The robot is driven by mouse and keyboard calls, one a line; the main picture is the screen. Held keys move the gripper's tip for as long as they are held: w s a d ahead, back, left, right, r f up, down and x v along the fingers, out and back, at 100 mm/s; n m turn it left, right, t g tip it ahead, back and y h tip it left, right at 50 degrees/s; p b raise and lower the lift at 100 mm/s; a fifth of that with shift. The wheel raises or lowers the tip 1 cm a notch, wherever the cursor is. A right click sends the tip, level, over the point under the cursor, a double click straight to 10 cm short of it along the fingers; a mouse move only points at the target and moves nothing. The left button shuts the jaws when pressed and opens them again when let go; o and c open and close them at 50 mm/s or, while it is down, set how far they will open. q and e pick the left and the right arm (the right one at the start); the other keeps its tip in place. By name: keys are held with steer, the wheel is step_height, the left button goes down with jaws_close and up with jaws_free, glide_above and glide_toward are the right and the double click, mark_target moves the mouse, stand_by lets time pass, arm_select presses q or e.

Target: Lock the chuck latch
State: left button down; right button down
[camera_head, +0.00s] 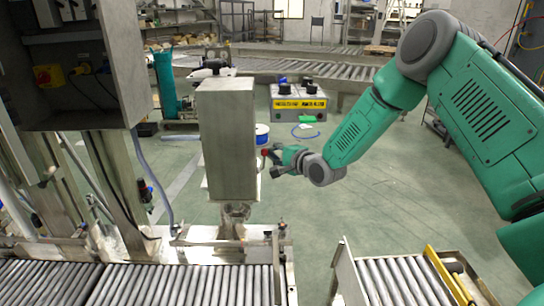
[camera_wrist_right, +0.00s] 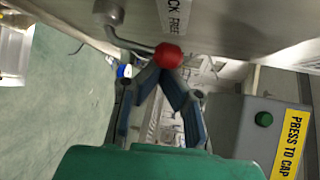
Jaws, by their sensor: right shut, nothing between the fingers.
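The chuck latch is a bent metal lever with a red ball knob (camera_wrist_right: 168,55) on the side of a grey metal housing (camera_wrist_right: 225,25). Part of a label beside it reads "CK FREE". In the head view the red knob (camera_head: 265,152) shows small at the right side of the tall grey housing (camera_head: 228,140). My right gripper (camera_wrist_right: 160,76) is shut and empty, its fingertips meeting right by the knob. I cannot tell whether they touch it. In the head view my right gripper (camera_head: 275,158) reaches in from the right at knob height. My left gripper is not in view.
A grey box with a green button (camera_wrist_right: 264,119) and a yellow "PRESS TO CAP" label (camera_wrist_right: 291,145) is at the right of the wrist view. Roller conveyors (camera_head: 180,290) run along the front. A control cabinet (camera_head: 80,75) stands at left. Green floor (camera_head: 370,200) is open below my right arm.

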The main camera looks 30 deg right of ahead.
steer(key=shift+s+a+r+n+t+y+b, duration=0.1)
steer(key=shift+s+a+n+t+y+b, duration=0.4)
steer(key=shift+n+t+b, duration=1.1)
steer(key=shift+s+a+r+n+t+y+b, duration=0.1)
steer(key=shift+s+a+n+t+y+b, duration=0.35)
steer(key=shift+b, duration=2.15)
steer(key=shift+s+a+n+t+y+b, duration=0.25)
steer(key=shift+s+n+t+b, duration=0.7)
steer(key=shift+b, duration=1.15)
